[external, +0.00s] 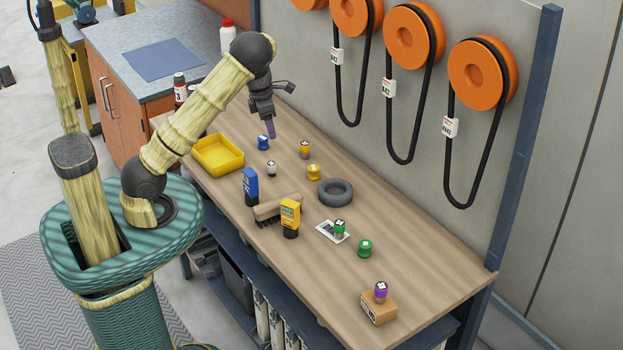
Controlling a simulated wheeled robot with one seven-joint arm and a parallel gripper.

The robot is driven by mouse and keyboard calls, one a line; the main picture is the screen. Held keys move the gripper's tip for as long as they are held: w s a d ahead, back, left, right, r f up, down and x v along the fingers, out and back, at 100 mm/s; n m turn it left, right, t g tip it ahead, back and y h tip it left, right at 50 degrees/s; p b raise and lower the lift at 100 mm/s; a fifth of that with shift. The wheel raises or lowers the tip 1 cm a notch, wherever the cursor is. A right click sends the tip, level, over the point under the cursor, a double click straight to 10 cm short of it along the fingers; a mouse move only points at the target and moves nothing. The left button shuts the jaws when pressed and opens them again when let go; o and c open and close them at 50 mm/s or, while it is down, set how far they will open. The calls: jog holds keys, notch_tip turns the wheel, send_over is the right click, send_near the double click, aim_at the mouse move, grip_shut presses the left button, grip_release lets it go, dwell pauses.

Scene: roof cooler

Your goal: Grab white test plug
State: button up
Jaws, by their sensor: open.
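The white test plug (271,169) stands on the wooden workbench (390,249), to the right of the yellow tray. It is small, pale, with a dark part near its top. My gripper (271,132) points down above the far part of the bench, above and behind the white plug in the picture. It is open and nothing shows between its fingers. A blue plug (263,143) stands close by the fingertips in the picture; I cannot tell the gap between them.
A yellow tray (218,153), yellow plugs (313,172), a black ring (335,192), a brush (277,208), a blue device (250,187) and a yellow device (290,217) stand around. Green plugs (365,249) and a purple plug (381,292) are nearer the right end. Belts hang behind.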

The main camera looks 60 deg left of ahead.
aim_at(271, 164)
jog(key=shift+s+a+r, duration=0.2)
jog(key=shift+s+a, duration=0.15)
jog(key=shift+a, duration=0.1)
jog(key=shift+s+a+r, duration=0.15)
jog(key=shift+s+a, duration=0.15)
jog(key=shift+a, duration=0.15)
jog(key=f, duration=0.4)
jog(key=w+f, duration=0.1)
jog(key=f, duration=0.3)
jog(key=f+p, duration=0.1)
jog(key=f, duration=0.3)
jog(key=shift+w+d+f, duration=0.1)
jog(key=shift+w+d, duration=0.1)
jog(key=shift+d, duration=0.1)
jog(key=shift+w+d+f+p, duration=0.15)
jog(key=shift+f+p, duration=0.25)
jog(key=shift+f, duration=0.9)
jog(key=shift+w+a+f+p, duration=0.1)
jog(key=shift+f+p, duration=0.25)
jog(key=shift+f, duration=0.9)
